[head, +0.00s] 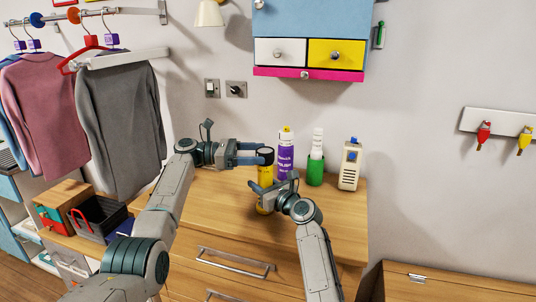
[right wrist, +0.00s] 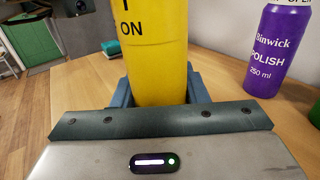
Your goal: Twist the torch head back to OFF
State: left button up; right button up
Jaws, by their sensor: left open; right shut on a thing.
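The torch stands upright near the front of the wooden dresser top, with a yellow body (head: 265,173) and a dark head (head: 265,153). In the right wrist view the yellow body (right wrist: 158,60) carries the word ON below a black mark; the head is out of that view. My right gripper (head: 265,188) is shut on the lower body. My left gripper (head: 258,153) is open at the torch head, with its fingers reaching it from the left. I cannot tell whether the fingers touch the head. The OFF label is not visible.
A purple polish bottle (head: 286,160) stands close behind the torch. A wall cabinet (head: 310,30) hangs above. The dresser top (head: 335,215) is clear at the front right.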

pick_arm(q)
jog(key=a, duration=0.7)
jog(key=shift+a, duration=0.25)
jog(key=shift+w, duration=0.1)
pick_arm(e)
jog(key=o, duration=1.2)
